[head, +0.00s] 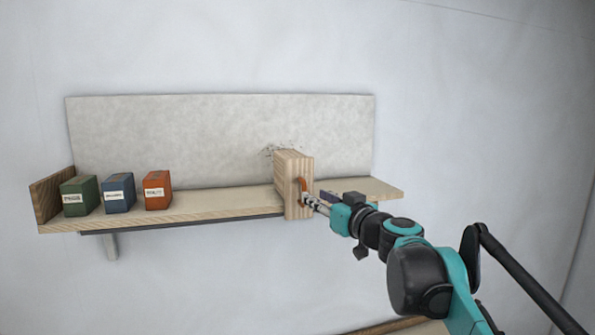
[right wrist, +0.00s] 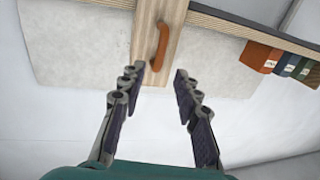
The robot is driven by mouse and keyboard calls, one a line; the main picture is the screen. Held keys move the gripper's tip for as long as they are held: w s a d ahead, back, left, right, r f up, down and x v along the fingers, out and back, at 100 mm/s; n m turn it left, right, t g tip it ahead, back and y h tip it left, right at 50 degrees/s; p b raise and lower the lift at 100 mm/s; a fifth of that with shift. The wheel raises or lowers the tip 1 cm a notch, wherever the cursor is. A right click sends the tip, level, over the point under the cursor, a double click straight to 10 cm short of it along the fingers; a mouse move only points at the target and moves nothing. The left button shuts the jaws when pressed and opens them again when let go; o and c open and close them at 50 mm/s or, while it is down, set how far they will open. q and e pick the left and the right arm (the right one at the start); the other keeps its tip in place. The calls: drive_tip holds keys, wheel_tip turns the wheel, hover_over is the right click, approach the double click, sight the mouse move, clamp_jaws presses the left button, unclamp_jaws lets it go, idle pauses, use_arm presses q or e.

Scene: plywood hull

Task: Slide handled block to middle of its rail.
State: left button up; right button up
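The wooden block (head: 294,185) stands upright on the shelf, right of the shelf's middle. It has an orange-brown handle (head: 302,189) on its front face. In the right wrist view the block (right wrist: 154,40) and its curved handle (right wrist: 160,47) lie ahead of the fingers. The rail (head: 190,226) shows as a dark strip along the shelf's front underside. My right gripper (head: 308,201) is at the block's handle side. In the right wrist view the right gripper (right wrist: 155,80) has its fingers spread apart, with nothing between the tips. The left gripper is out of view.
Green (head: 80,195), blue (head: 118,192) and orange (head: 157,190) labelled boxes stand at the left of the shelf (head: 225,203), beside a wooden end board (head: 50,195). The shelf is clear between the orange box and the block. A grey panel (head: 200,130) is behind.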

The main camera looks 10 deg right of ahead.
sight(304, 188)
drive_tip(key=x, duration=0.7)
drive_tip(key=shift+w+r+p, duration=0.15)
drive_tip(key=shift+w+p, duration=0.15)
drive_tip(key=shift+p, duration=0.1)
drive_tip(key=shift+s, duration=0.1)
clamp_jaws()
